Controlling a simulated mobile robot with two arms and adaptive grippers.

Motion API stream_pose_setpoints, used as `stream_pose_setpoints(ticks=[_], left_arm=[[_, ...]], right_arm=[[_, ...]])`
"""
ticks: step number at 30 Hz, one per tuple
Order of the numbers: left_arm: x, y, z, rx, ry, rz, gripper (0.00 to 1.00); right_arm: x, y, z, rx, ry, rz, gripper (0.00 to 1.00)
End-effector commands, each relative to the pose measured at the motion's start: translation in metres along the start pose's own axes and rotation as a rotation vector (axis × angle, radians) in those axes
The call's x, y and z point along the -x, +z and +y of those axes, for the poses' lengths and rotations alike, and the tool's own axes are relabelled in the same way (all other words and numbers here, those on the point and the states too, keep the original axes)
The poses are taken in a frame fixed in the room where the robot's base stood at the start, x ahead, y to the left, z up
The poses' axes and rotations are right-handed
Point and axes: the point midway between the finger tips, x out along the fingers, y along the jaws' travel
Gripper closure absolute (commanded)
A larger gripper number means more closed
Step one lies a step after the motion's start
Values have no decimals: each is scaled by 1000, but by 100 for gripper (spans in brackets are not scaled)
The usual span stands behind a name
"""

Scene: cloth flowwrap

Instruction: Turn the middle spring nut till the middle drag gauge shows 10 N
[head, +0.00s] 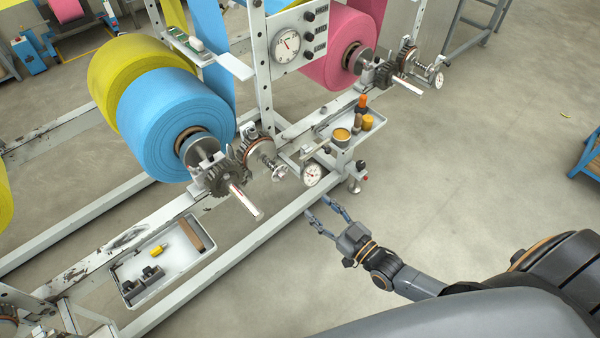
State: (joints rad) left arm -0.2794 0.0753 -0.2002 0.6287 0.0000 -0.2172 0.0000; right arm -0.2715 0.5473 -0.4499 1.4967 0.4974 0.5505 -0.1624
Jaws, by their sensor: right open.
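The middle drag gauge (312,173) is a small round white dial low on the frame, beside the middle roll's brake. Its reading is too small to tell. The middle spring nut appears to be the light metal part (279,173) at the outer end of the spring (267,161), just left of the gauge. My right gripper (318,207) is open and empty, below the gauge and apart from it and the nut. Its fingers point up and left toward the frame. My left gripper is not in view.
Blue roll (165,120) and toothed wheel (221,179) with protruding shaft (246,203) stand left of the nut. A small shelf holding a yellow tin (341,136) and bottles is above right. A tray (190,262) lies lower left.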

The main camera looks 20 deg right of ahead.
Motion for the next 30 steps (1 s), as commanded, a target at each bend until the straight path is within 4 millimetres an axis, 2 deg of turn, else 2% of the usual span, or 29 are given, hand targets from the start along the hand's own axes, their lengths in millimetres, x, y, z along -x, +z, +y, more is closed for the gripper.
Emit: stream_pose_setpoints(ticks=[3,6,9,15,21,30], left_arm=[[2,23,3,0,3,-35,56],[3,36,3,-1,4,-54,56],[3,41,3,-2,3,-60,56],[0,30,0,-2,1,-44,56],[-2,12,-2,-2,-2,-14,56],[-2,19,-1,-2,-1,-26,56]], right_arm=[[-14,-1,0,0,0,4,52],[-32,-1,0,1,1,3,52],[-54,-1,1,0,1,2,52],[-96,0,0,1,1,0,52],[-125,1,0,0,1,-1,52],[-135,1,0,0,1,-3,52]])
